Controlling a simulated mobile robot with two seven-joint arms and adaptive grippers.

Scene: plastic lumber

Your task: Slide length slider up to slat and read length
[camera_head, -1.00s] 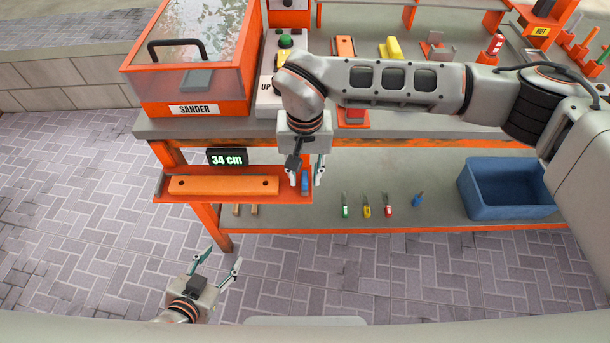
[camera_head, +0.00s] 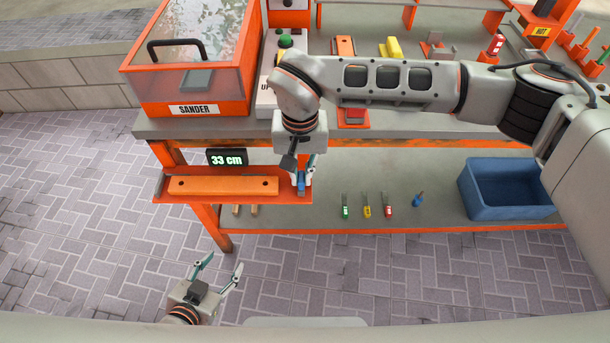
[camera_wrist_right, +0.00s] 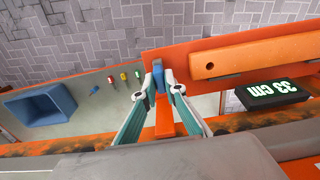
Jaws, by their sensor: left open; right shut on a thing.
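The orange slat (camera_head: 222,186) lies on the orange measuring shelf (camera_head: 232,198) at the front left of the bench. The blue length slider (camera_head: 301,182) is at the shelf's right end, and a gap shows between it and the slat. My right gripper (camera_head: 304,182) is shut on the slider; in the right wrist view its fingertips (camera_wrist_right: 159,90) close on the blue slider (camera_wrist_right: 159,78) from both sides. The black display (camera_head: 227,157) reads 33 cm; it also shows upside down in the right wrist view (camera_wrist_right: 272,92). My left gripper (camera_head: 221,272) is open and empty above the paving.
The sander box (camera_head: 195,110) stands on the bench top above the shelf. A blue bin (camera_head: 508,190) and several small colored tools, such as a yellow one (camera_head: 367,206), are on the lower shelf. The paved floor in front is clear.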

